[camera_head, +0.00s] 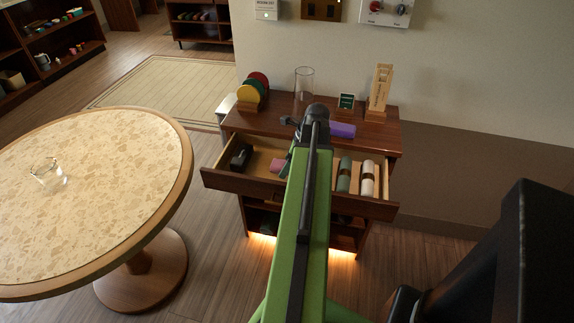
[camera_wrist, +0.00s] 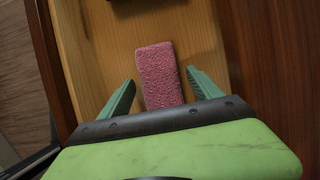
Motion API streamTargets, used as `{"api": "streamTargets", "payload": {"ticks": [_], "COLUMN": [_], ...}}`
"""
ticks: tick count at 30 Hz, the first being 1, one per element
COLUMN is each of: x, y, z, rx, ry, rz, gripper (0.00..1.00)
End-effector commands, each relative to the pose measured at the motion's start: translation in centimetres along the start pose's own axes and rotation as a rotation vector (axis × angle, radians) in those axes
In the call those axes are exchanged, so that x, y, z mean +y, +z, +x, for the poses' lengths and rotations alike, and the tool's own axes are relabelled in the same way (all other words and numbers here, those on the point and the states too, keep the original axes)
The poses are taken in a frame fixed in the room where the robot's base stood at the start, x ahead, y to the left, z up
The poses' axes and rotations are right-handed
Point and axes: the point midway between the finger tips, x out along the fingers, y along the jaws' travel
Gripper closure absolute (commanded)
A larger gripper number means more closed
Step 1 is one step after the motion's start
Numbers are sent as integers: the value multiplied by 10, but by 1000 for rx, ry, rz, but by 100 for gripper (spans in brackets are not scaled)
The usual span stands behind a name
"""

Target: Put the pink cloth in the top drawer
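The top drawer (camera_head: 230,181) of the dark wood cabinet is pulled open. The pink cloth (camera_head: 277,165) lies inside it, left of the middle, partly hidden by my green arm. In the wrist view the pink cloth (camera_wrist: 160,77) is a small textured block lying on the drawer's light wood floor (camera_wrist: 105,50). My gripper (camera_wrist: 162,75) is open, with one green finger on each side of the cloth. A gap shows between each finger and the cloth. In the head view my fingers are mostly hidden behind the arm.
The drawer also holds a black object (camera_head: 241,157) at left, a green roll (camera_head: 344,174) and a white roll (camera_head: 367,179) at right. The cabinet top carries a glass cylinder (camera_head: 303,88), colored discs (camera_head: 250,92) and a purple item (camera_head: 342,130). A round table (camera_head: 90,190) stands left.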

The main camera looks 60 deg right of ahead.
Motion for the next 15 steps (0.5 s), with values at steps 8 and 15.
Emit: {"api": "streamTargets", "payload": {"ticks": [8, 15], "x": [0, 0], "y": [1, 4], "z": [-1, -26], "rx": [0, 0], "ry": [0, 0], "rz": [0, 0], "gripper": [26, 26]}}
